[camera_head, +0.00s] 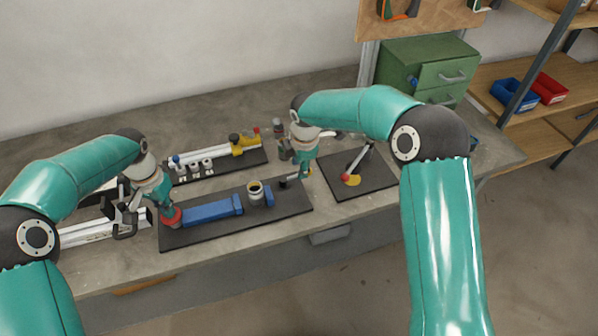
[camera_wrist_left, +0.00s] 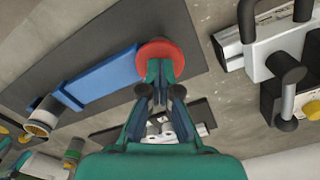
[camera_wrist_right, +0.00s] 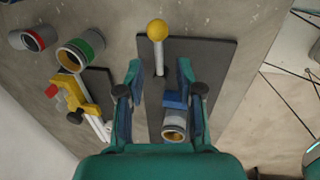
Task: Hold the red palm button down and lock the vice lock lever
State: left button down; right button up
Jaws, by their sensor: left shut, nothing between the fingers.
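The red palm button (camera_head: 172,218) stands at the left end of a dark plate carrying a blue vice (camera_head: 208,211). My left gripper (camera_wrist_left: 159,66) is shut and empty, its tips on the button's red top (camera_wrist_left: 157,50). How far the button is pressed is hidden. A lever with a yellow knob (camera_wrist_right: 157,30) rises near the plate's right end. My right gripper (camera_wrist_right: 160,72) is open and empty. In the right wrist view the lever's stem runs between the finger lines, with the knob beyond the tips. I cannot tell whether a finger touches it.
A metal cylinder (camera_head: 256,193) stands at the vice's blue jaw. Behind is a plate with a yellow clamp (camera_head: 243,144). To the right, another dark plate (camera_head: 375,185) carries a red-knobbed lever. A green cabinet (camera_head: 425,62) stands at the back right.

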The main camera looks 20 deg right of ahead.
aim_at(296, 177)
jog(key=shift+w+f, duration=0.2)
jog(key=shift+f, duration=0.8)
jog(key=shift+w+f, duration=0.15)
jog(key=shift+f, duration=0.8)
grip_shut()
